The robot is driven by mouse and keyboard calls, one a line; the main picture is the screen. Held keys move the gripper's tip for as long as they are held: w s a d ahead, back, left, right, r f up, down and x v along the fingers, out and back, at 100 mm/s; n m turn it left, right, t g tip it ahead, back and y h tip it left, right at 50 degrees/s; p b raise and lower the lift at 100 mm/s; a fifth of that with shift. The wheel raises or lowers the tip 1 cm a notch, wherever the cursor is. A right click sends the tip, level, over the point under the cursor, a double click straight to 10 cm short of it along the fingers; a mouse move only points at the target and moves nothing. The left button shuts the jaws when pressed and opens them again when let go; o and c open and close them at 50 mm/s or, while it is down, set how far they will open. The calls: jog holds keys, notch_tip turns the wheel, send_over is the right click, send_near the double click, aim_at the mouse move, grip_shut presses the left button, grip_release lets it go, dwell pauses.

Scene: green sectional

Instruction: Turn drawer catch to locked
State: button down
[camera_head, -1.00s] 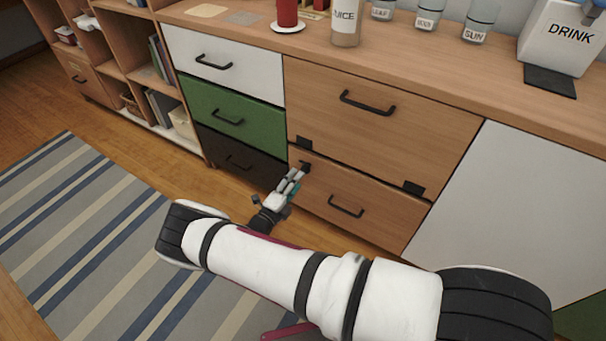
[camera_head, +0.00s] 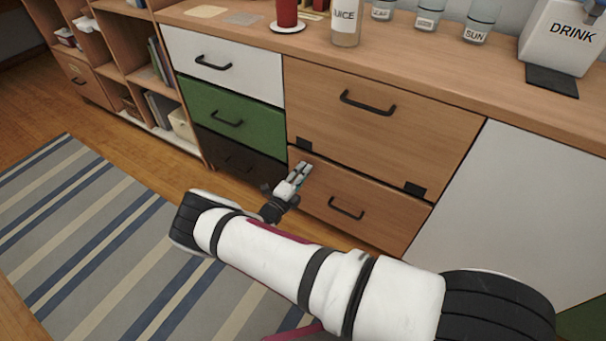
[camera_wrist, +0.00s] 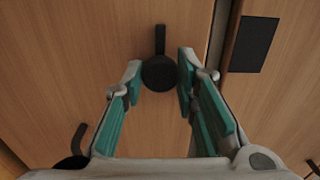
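The drawer catch (camera_wrist: 159,74) is a dark round knob with a narrow tab, on a wooden front in the wrist view. Its tab points to the top of that picture, roughly parallel to the drawer seam. My gripper (camera_wrist: 160,64) is open, with one fingertip on each side of the knob. The right fingertip is very close to it; I cannot tell whether they touch. In the head view my gripper (camera_head: 298,174) is at the upper left corner of the lower wooden drawer (camera_head: 385,213) and hides the catch.
Dark plates (camera_head: 304,144) and (camera_head: 414,188) sit along the seam above the drawer; one shows in the wrist view (camera_wrist: 255,44). The drawer's black handle (camera_head: 346,208) is to the right of my gripper. A dark drawer (camera_head: 238,158) is to the left. Open floor lies in front.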

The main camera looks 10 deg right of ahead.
jog(key=shift+m, duration=0.3)
jog(key=m, duration=1.7)
jog(key=shift+p, duration=0.3)
jog(key=shift+m, duration=0.3)
jog(key=c, duration=1.2)
grip_release()
jog(key=shift+c, duration=0.2)
jog(key=v, duration=1.2)
